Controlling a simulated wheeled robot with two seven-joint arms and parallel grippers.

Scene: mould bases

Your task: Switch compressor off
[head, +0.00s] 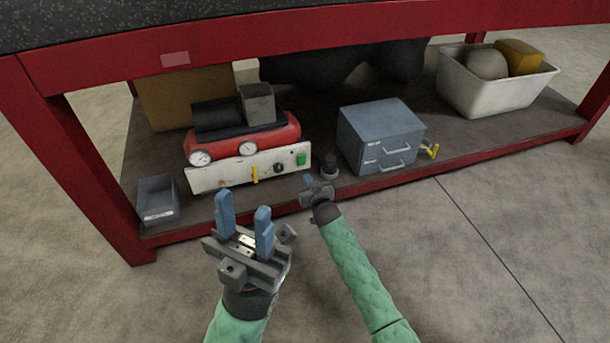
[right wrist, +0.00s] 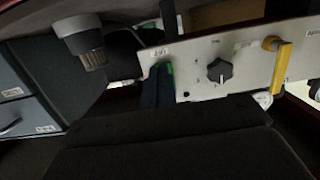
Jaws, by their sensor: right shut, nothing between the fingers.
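The red compressor (head: 250,137) stands on the lower shelf behind a pale control panel (head: 215,177). The panel carries a green switch (head: 301,159) at its right end, a black knob (head: 279,168) and a yellow lever (head: 255,176). In the right wrist view, the panel (right wrist: 200,52) shows upside down with the knob (right wrist: 220,71) and the yellow lever (right wrist: 281,66). My right gripper (head: 309,181) is shut and empty, just in front of the panel's right end. In the right wrist view its fingers (right wrist: 158,88) mostly cover the green switch; contact cannot be told. My left gripper (head: 244,213) is open and empty, in front of the shelf.
A dark cylindrical part (head: 329,165) stands right of the panel, near a blue-grey drawer cabinet (head: 379,120). A small grey bin (head: 157,200) is at the left, a white bin (head: 490,95) at the right. The red shelf edge (head: 470,171) runs along the front.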

